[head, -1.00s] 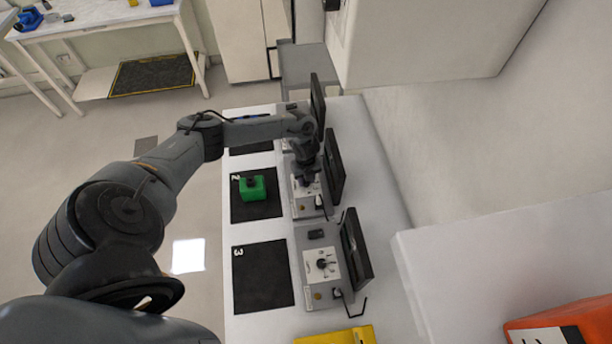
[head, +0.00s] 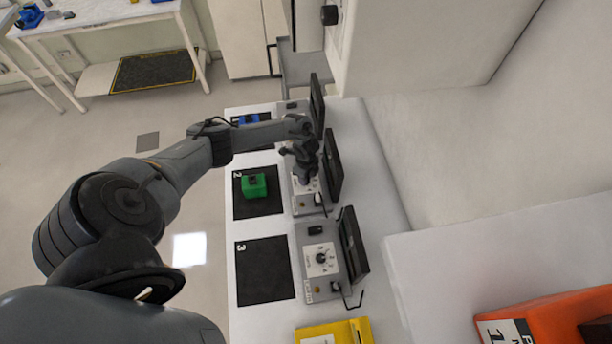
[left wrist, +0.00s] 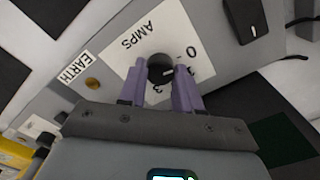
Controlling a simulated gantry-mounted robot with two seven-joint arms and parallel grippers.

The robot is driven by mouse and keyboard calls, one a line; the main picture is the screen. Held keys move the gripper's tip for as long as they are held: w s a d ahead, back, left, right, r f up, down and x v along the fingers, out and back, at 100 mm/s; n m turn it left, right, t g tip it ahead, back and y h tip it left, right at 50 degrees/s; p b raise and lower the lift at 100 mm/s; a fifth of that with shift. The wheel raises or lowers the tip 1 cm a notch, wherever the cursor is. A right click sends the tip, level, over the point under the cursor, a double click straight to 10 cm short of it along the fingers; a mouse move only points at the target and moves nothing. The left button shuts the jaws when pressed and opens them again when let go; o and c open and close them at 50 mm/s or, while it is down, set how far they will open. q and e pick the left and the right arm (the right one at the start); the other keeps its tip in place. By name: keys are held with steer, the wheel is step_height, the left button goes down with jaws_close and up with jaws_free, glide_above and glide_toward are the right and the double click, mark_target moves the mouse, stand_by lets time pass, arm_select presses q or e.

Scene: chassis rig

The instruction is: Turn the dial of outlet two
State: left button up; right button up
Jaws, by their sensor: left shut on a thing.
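The outlet two unit (head: 307,204) is a grey box with a white dial plate, beside the mat marked 2 (head: 269,207). My left gripper (head: 304,180) reaches down onto it and hides its dial in the head view. In the left wrist view, the dark round dial (left wrist: 160,69) sits on a white plate (left wrist: 127,52) marked AMPS, with numbers around it. The purple fingers of my left gripper (left wrist: 163,76) are shut on the dial, one on each side. My right gripper is not in view.
A green block (head: 254,186) stands on mat 2. The outlet three unit (head: 318,258), with its raised dark panel (head: 354,243), is nearer. A yellow box (head: 345,332) and an orange box (head: 560,318) are in front. Mat 3 (head: 264,271) is bare.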

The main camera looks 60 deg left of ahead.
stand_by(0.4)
arm_select(q)
steer(key=o, duration=1)
steer(key=shift+o, duration=0.2)
steer(key=shift+r, duration=0.15)
step_height(320, 180, up, 11)
steer(key=shift+f+p, duration=0.2)
steer(key=shift+p, duration=0.2)
